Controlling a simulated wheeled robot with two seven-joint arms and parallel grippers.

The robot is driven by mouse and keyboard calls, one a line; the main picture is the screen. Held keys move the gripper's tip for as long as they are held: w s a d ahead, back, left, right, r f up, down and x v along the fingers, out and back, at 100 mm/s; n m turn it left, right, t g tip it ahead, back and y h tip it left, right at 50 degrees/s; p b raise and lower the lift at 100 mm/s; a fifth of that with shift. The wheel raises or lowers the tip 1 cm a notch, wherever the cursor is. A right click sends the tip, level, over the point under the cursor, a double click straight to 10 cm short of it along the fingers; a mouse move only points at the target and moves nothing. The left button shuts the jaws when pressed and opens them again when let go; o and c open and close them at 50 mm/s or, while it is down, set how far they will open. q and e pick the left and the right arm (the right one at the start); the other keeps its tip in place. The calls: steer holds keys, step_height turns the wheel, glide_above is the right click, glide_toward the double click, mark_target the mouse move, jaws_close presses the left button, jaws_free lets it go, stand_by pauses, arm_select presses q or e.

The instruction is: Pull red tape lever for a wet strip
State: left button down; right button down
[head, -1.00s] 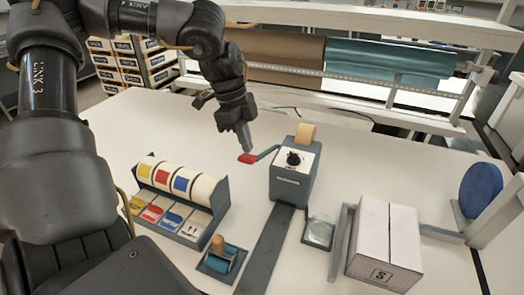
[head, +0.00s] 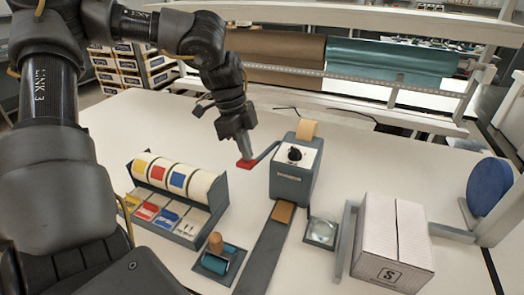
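The tape dispenser (head: 290,185) is a grey box with a white top face, a black knob and a roll of tan tape (head: 306,130) at its top. Its lever (head: 265,152) sticks out to the left and ends in a red grip (head: 245,164). My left gripper (head: 246,155) points down with its fingertips at the red grip, apparently touching it. The fingers look close together, but the gap between them is hidden. A short brown strip of tape (head: 283,212) shows at the dispenser's front, over the grey track (head: 262,258). My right gripper is not in view.
A label dispenser (head: 172,198) with coloured rolls stands left. A teal roller with a wooden handle (head: 217,255) and a glass dish (head: 321,231) flank the track. A white carton (head: 392,242) stands right, near a blue disc (head: 489,187). Table behind the dispenser is mostly clear.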

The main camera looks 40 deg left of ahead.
mark_target(246, 163)
arm_select(q)
steer(key=shift+f, duration=0.15)
steer(key=shift+a+b+x, duration=0.25)
steer(key=shift+b+x, duration=0.85)
steer(key=shift+a+b+x, duration=0.25)
steer(key=shift+b+x, duration=0.8)
steer(key=shift+x, duration=0.05)
steer(key=shift+s, duration=0.1)
steer(key=d+p+v, duration=0.2)
steer(key=p+v, duration=0.6)
steer(key=v, duration=0.3)
steer(key=shift+w+d+r, duration=0.25)
steer(key=shift+w+r, duration=0.1)
steer(key=shift+r, duration=0.3)
steer(key=shift+a, duration=0.1)
